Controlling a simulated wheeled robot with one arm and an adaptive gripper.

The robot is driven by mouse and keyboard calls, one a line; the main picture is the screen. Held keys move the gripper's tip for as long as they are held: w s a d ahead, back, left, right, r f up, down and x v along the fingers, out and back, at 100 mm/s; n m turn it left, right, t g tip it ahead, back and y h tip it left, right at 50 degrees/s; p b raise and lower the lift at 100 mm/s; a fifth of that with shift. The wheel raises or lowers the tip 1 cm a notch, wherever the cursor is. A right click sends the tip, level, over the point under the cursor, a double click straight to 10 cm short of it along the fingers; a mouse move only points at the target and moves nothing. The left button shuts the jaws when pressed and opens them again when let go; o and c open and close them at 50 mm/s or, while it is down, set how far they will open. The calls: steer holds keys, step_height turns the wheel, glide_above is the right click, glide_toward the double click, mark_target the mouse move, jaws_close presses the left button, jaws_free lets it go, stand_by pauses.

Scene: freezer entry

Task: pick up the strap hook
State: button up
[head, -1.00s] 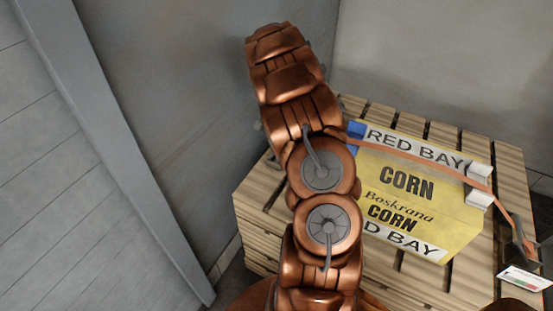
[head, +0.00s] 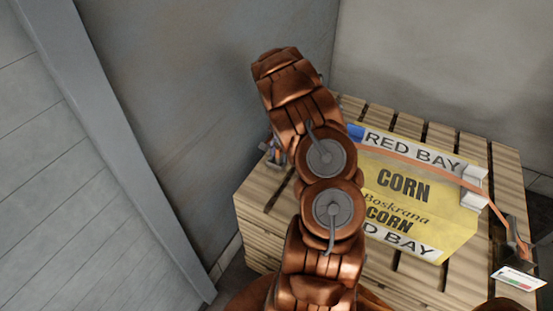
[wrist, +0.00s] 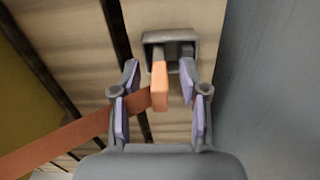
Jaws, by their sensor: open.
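The strap hook (wrist: 160,86) shows in the wrist view as an orange block at the end of an orange strap (wrist: 75,138). It sits against a dark grey bracket (wrist: 168,40) on the pallet wood. My gripper (wrist: 159,78) is open, with one purple-padded finger on each side of the hook. A gap shows on both sides, clearer on the right; the left finger is near the strap. In the head view only a small part of my gripper (head: 274,152) shows left of my arm, at the pallet's left edge. The hook is hidden there.
A yellow corn box (head: 410,185) stands on the wooden pallet (head: 265,205), with the strap (head: 410,155) across its top. The strap runs to a dark fitting (head: 515,238) at the right, near a white label (head: 519,278). A grey wall (head: 200,110) rises close on the left.

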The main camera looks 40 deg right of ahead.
mark_target(279, 148)
jaws_close()
steer(key=shift+r, duration=0.15)
stand_by(0.5)
steer(key=shift+w+r+b, duration=0.1)
steer(key=shift+r+b, duration=0.4)
steer(key=shift+r, duration=0.3)
steer(key=shift+r+b, duration=0.35)
steer(key=shift+r, duration=0.55)
steer(key=s+a+r+b, duration=0.2)
steer(key=s+a+b, duration=0.1)
steer(key=s+a, duration=0.8)
steer(key=w+r+p, duration=0.3)
steer(key=r, duration=0.4)
steer(key=w+r+p, duration=0.4)
steer(key=r, duration=0.3)
steer(key=shift+r+n, duration=0.2)
steer(key=shift+n, duration=0.1)
steer(key=shift+w+a, duration=0.1)
